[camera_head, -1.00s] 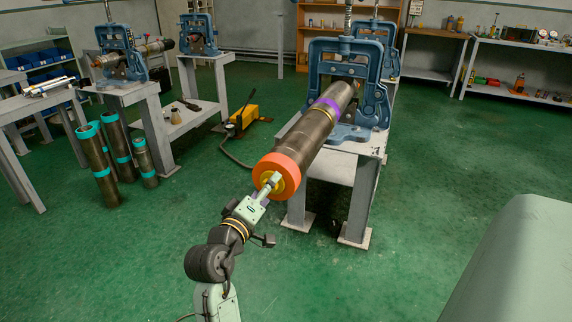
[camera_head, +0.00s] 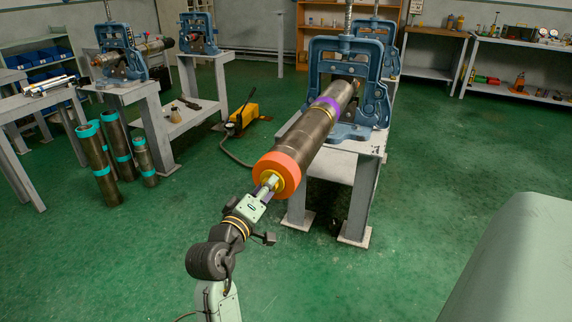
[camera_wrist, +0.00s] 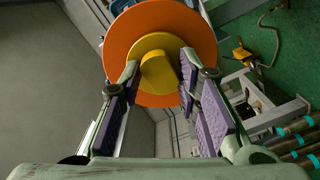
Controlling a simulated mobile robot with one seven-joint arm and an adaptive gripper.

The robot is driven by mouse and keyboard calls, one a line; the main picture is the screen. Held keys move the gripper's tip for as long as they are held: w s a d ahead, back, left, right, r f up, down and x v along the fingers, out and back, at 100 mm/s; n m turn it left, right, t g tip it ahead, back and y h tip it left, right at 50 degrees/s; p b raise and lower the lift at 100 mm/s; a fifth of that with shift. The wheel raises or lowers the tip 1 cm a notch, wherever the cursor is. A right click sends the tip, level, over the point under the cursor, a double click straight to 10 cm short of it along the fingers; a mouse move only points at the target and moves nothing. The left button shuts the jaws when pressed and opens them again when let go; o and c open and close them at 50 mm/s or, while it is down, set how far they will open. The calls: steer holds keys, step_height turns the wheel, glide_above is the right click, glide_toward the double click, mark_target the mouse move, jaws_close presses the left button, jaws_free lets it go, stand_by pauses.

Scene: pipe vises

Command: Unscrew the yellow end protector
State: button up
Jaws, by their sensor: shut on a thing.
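The yellow end protector (camera_head: 274,179) sits in the middle of the orange ring at the near end of a dark pipe (camera_head: 310,130). In the wrist view, the yellow end protector (camera_wrist: 158,72) shows a round flange with a raised knob at its centre. My gripper (camera_head: 268,186) is at the pipe's end, in line with it. In the wrist view, the purple-padded fingers of my gripper (camera_wrist: 159,68) are on both sides of the knob, shut on it. The exact contact is partly hidden by the fingertips.
The orange ring (camera_head: 283,168) surrounds the protector. A blue vise (camera_head: 347,75) on a grey stand holds the pipe. Several teal-banded pipes (camera_head: 96,165) stand at left, near a yellow pump (camera_head: 242,119). Green floor is open around my arm.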

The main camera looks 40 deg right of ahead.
steer(key=c, duration=0.5)
steer(key=n+p, duration=0.6)
steer(key=shift+n, duration=0.4)
steer(key=shift+c, duration=0.2)
steer(key=n, duration=0.3)
jaws_close()
steer(key=n, duration=0.4)
steer(key=shift+g, duration=0.3)
steer(key=shift+n, duration=0.3)
